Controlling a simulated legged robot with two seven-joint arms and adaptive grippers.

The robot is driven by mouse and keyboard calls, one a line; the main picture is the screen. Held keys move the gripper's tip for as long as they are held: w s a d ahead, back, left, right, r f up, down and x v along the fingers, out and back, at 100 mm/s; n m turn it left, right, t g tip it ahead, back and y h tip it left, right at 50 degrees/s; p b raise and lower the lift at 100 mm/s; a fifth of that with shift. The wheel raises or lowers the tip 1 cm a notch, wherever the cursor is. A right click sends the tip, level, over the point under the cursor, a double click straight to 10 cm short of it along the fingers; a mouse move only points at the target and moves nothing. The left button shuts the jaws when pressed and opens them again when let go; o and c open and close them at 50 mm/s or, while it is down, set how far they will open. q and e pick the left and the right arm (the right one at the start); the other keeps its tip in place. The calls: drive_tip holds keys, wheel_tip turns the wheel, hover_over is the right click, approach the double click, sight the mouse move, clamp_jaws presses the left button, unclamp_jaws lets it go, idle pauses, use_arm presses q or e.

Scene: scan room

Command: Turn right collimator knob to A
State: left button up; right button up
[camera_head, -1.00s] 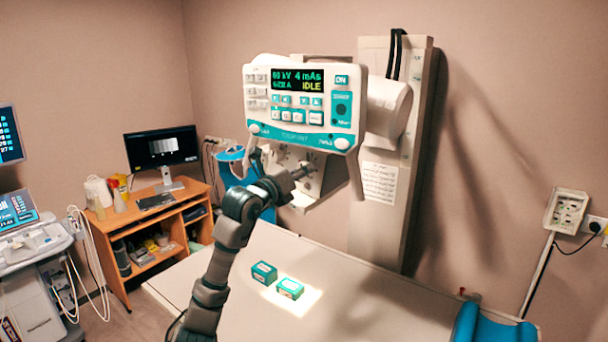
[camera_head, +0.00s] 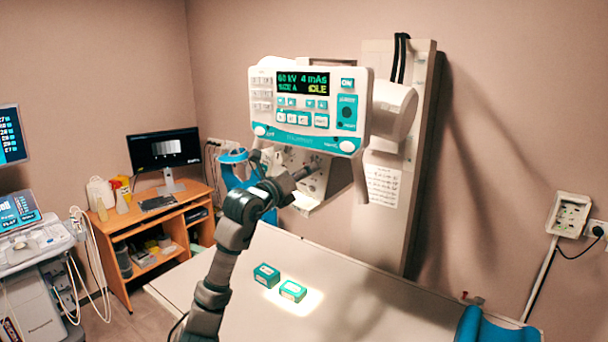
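The white X-ray tube head with its control panel (camera_head: 310,112) hangs above the table; its screen reads 60 kV, 4 mAs, SIZE A, IDLE. A round white knob (camera_head: 260,130) sits at the panel's lower left and another white knob (camera_head: 347,146) at its lower right. Below the panel is the pale collimator housing (camera_head: 330,185), partly hidden by the panel and my arm. My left gripper (camera_head: 305,172) points up and right at the front of this housing, below the panel. Its fingers are small and dark; contact and opening are unclear. My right gripper is out of view.
The table (camera_head: 370,285) carries two small teal boxes (camera_head: 266,275) (camera_head: 293,291) in a light patch and a blue cushion (camera_head: 490,325). A tall column (camera_head: 395,220) stands behind the head. A wooden desk (camera_head: 150,225) and a console (camera_head: 35,240) are at left.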

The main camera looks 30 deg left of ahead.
use_arm(q)
drive_tip(key=shift+f, duration=0.1)
drive_tip(key=s+a, duration=0.1)
drive_tip(key=s, duration=1)
drive_tip(key=shift+s+a+f, duration=0.2)
drive_tip(key=shift+s+f, duration=0.2)
drive_tip(key=shift+d, duration=0.15)
